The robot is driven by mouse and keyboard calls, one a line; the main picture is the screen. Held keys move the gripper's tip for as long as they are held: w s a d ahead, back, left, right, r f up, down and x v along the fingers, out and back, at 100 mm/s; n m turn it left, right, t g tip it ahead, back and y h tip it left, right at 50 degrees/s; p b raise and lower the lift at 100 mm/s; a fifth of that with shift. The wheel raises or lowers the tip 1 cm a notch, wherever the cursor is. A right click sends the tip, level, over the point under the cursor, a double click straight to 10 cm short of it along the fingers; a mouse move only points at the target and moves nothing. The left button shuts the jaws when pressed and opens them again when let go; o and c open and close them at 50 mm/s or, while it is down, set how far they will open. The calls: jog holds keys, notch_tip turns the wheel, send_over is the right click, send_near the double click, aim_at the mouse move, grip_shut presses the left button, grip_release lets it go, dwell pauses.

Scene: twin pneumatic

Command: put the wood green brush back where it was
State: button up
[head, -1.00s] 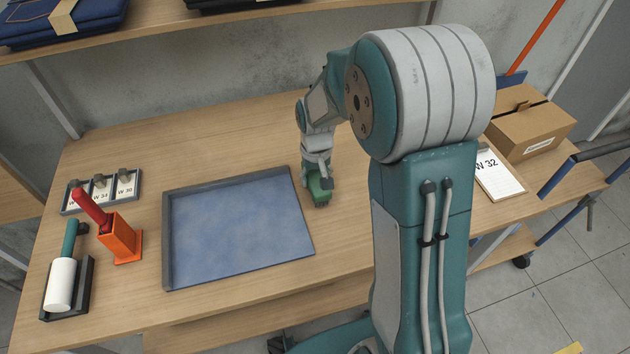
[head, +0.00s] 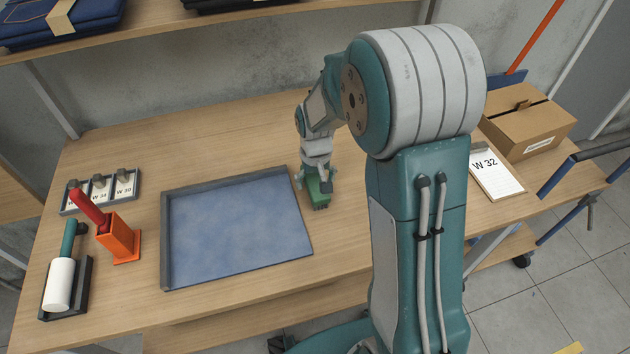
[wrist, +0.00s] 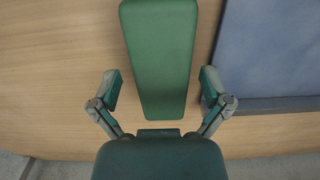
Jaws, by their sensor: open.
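The green brush (head: 318,192) lies on the wooden table just right of the blue tray, in the head view. In the wrist view the green brush (wrist: 160,55) runs lengthwise down the middle, with table showing on both sides of it. My gripper (head: 314,176) is at the brush, pointing down. In the wrist view my gripper (wrist: 158,90) is open, one finger on each side of the brush's narrower end, with gaps on both sides. The brush's underside is hidden.
The blue tray (head: 168,240) with a raised grey rim lies left of the brush. An orange holder (head: 120,240) with a red-handled tool and a lint roller (head: 60,284) stand far left. A cardboard box (head: 528,125) and a W 32 card (head: 492,174) are at the right.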

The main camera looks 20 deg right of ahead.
aim_at(315, 180)
notch_tip(315, 180, up, 12)
jog(key=s+r+t, duration=0.2)
jog(key=s+r, duration=0.2)
jog(key=s, duration=0.6)
jog(key=s+r+t, duration=0.3)
jog(key=s+r, duration=0.2)
jog(key=s, duration=0.6)
jog(key=shift+a+r+t, duration=0.15)
jog(key=shift+r+t, duration=0.05)
jog(key=shift+t, duration=0.1)
dwell(0.3)
